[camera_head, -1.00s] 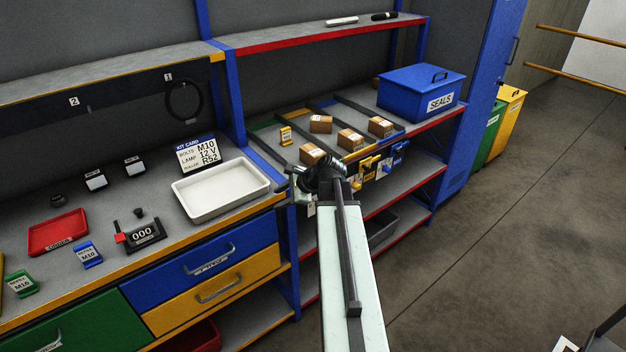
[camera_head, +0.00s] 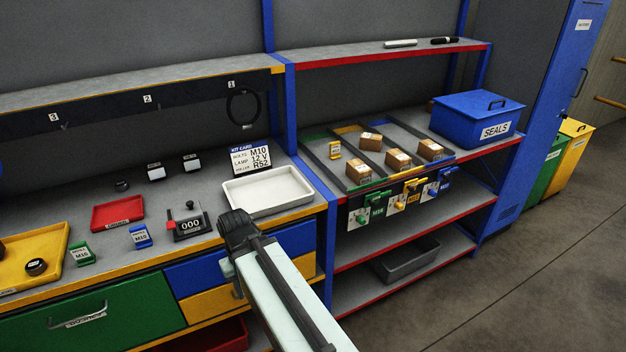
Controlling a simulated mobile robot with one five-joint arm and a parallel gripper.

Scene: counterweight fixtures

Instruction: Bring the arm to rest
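My arm (camera_head: 285,295) reaches up from the bottom of the picture. Its dark far joint (camera_head: 238,232) is in front of the workbench's front edge, just below the white tray (camera_head: 268,190). My gripper is not visible; the far end of the arm hides whatever lies beyond it. I cannot see anything held.
The workbench holds a red tray (camera_head: 118,213), a yellow tray (camera_head: 32,258), a counter reading 000 (camera_head: 190,223) and a kit card (camera_head: 250,158). On the right, a rack carries small boxes (camera_head: 398,159) and a blue SEALS box (camera_head: 478,117). Floor (camera_head: 500,270) is clear at right.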

